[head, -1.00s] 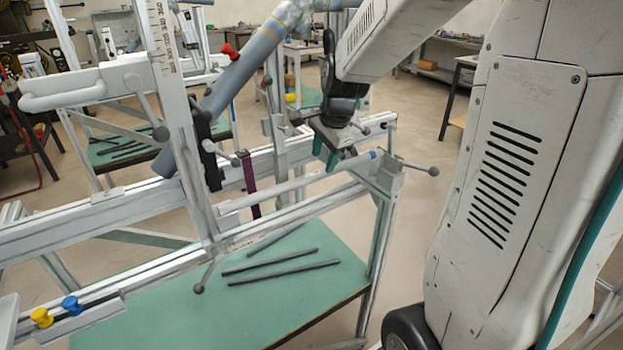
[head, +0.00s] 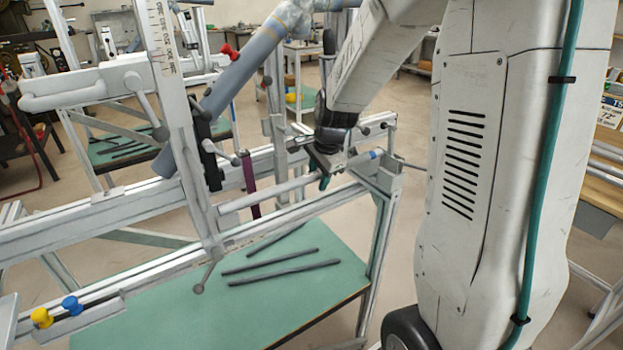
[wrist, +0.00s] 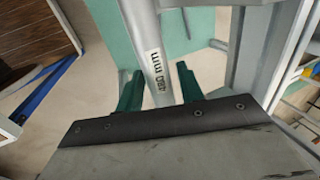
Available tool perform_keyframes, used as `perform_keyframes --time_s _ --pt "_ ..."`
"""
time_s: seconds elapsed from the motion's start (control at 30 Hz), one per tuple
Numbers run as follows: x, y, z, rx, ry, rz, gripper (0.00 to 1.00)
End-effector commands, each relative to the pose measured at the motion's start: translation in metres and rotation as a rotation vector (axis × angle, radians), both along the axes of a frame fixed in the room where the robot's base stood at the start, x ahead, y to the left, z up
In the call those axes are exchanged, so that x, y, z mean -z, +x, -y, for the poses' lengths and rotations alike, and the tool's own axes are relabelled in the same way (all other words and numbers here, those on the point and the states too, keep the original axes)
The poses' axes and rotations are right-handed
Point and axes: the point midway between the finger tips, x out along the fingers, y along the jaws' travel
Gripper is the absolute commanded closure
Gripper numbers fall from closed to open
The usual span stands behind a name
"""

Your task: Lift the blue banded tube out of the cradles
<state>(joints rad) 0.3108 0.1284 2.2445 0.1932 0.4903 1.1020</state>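The tube (head: 285,190) is a pale grey bar lying nearly level across the frame, with a blue band (head: 376,154) near its right end. In the wrist view the tube (wrist: 147,40) carries a white printed label. My gripper (head: 325,178) is over the tube, left of the blue band. In the wrist view its two green fingers (wrist: 158,85) stand apart, one each side of the tube, with a visible gap at the right finger. The cradles cannot be made out clearly; my gripper hides part of the tube.
Aluminium frame rails (head: 90,225) and an upright with a clamp handle (head: 145,95) stand left of my gripper. A sloping blue-grey pipe (head: 245,75) rises behind. A purple strap (head: 250,185) hangs behind the tube. Dark rods (head: 285,273) lie on the green lower shelf (head: 190,310).

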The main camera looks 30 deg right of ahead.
Motion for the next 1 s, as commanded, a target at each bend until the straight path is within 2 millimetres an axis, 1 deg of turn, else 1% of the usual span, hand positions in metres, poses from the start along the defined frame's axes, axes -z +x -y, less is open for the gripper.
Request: perform_keyframes --time_s 0.03,0.07,0.1,0.13,0.37,0.73,1.0 --pt "0.0 0.0 0.0 0.0 0.0 0.0 0.77" --pt "0.0 0.0 0.0 0.0 0.0 0.0 0.86" --pt "0.0 0.0 0.0 0.0 0.0 0.0 0.97" --pt "0.0 0.0 0.0 0.0 0.0 0.0 1.0" --pt "-0.003 0.001 0.0 0.0 -0.001 0.002 1.0" --pt "-0.026 0.0 -0.004 0.0 0.0 0.002 1.0" --pt "-0.028 0.001 -0.004 0.0 -0.001 0.002 1.0"
